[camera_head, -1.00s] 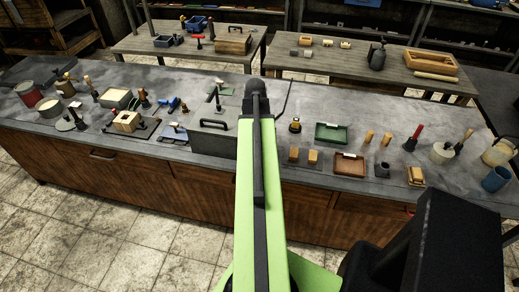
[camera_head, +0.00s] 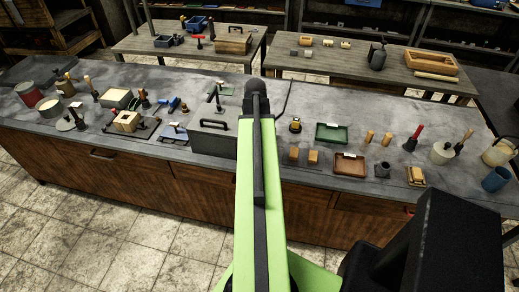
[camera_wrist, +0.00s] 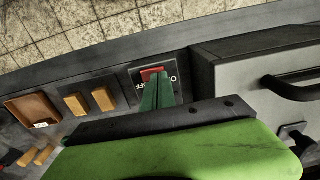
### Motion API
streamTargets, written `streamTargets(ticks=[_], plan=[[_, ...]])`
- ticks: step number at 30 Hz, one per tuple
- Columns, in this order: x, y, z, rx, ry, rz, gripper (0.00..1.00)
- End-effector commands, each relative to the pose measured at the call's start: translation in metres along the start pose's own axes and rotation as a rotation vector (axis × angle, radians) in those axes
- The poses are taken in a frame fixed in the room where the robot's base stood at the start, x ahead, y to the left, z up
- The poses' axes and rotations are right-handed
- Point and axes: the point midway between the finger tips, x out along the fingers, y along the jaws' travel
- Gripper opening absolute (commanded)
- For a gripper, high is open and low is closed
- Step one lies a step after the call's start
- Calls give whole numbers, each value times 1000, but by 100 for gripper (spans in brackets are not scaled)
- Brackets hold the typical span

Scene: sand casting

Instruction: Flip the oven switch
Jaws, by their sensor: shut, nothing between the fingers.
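The oven (camera_head: 211,142) is a grey box with a black handle on the workbench, just left of my arm in the head view. It also shows at the right of the wrist view (camera_wrist: 235,92). In the wrist view the oven switch (camera_wrist: 152,73) is a red rocker on a dark plate with white lettering, beside the oven. My gripper (camera_wrist: 156,92) has its green fingers shut and empty, with the tips right at the switch and covering part of it. I cannot tell whether they press it. In the head view my arm hides the switch and the gripper.
Two wooden blocks (camera_wrist: 104,99) and a brown tray (camera_wrist: 32,110) lie left of the switch in the wrist view. A green tray (camera_head: 332,134) lies farther back on the bench. Several tools and containers crowd the bench's left part.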

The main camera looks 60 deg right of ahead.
Motion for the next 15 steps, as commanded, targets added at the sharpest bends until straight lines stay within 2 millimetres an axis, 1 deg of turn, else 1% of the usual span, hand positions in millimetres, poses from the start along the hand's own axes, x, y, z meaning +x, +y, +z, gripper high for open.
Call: streamTargets(ticks=[15], plan=[[8, 0, 0, 0, 0, 0, 0]])
